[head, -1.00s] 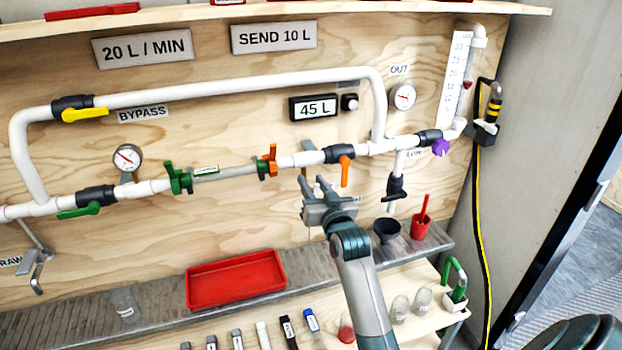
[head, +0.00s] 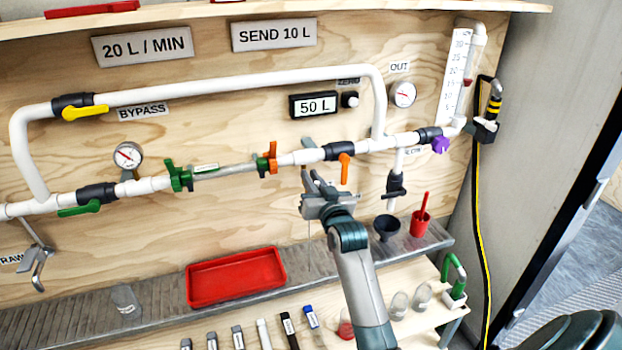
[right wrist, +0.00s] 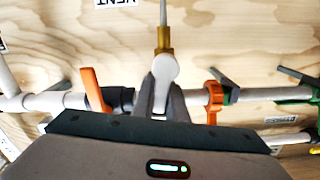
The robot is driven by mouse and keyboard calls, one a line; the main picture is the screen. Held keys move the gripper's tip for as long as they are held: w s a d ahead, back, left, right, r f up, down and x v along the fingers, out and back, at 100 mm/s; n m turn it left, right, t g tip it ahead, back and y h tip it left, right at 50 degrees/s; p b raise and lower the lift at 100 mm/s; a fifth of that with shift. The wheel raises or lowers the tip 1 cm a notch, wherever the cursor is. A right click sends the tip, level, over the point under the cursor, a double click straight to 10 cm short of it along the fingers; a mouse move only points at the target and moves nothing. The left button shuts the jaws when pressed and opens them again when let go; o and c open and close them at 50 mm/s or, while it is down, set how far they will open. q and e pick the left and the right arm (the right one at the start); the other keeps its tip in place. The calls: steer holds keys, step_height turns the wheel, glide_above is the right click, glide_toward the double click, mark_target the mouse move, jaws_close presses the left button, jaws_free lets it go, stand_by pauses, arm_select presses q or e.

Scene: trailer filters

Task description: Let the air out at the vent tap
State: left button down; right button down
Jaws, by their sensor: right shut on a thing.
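The vent tap shows in the right wrist view as a pale grey handle (right wrist: 164,68) under a brass fitting (right wrist: 164,38), with a thin grey tube running up from it. An upside-down VENT label (right wrist: 116,2) is beside it at the top edge. My right gripper (right wrist: 163,92) is shut on the handle. In the head view my right gripper (head: 318,188) is below the white pipe, left of the orange lever (head: 344,168); it hides most of the tap. A thin line hangs below it. My left gripper is not in view.
The white pipe (head: 230,92) loops above, with a yellow bypass lever (head: 85,113). A display (head: 314,105) reads 50 L. An orange clamp (head: 268,160) is close to the gripper's left. A red tray (head: 235,277) and black funnel (head: 387,228) are on the ledge below.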

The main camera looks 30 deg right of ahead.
steer(key=shift+d+m, duration=0.1)
steer(key=shift+m, duration=0.2)
steer(key=shift+s+d+f+m+p, duration=0.15)
steer(key=shift+d+f+m+p, duration=0.7)
steer(key=shift+m, duration=1.7)
steer(key=shift+s+d+f+m+p, duration=0.1)
steer(key=shift+f+m+p, duration=0.3)
steer(key=shift+m+p, duration=1.55)
steer(key=shift+s+d+f+m+p, duration=0.15)
steer(key=shift+d+f+m+p, duration=0.4)
steer(key=shift+m, duration=2.65)
steer(key=shift+f, duration=0.1)
steer(key=c, duration=1.8)
jaws_free()
steer(key=shift+o, duration=0.2)
steer(key=b+v, duration=0.4)
steer(key=v, duration=1.3)
steer(key=shift+s+a, duration=0.15)
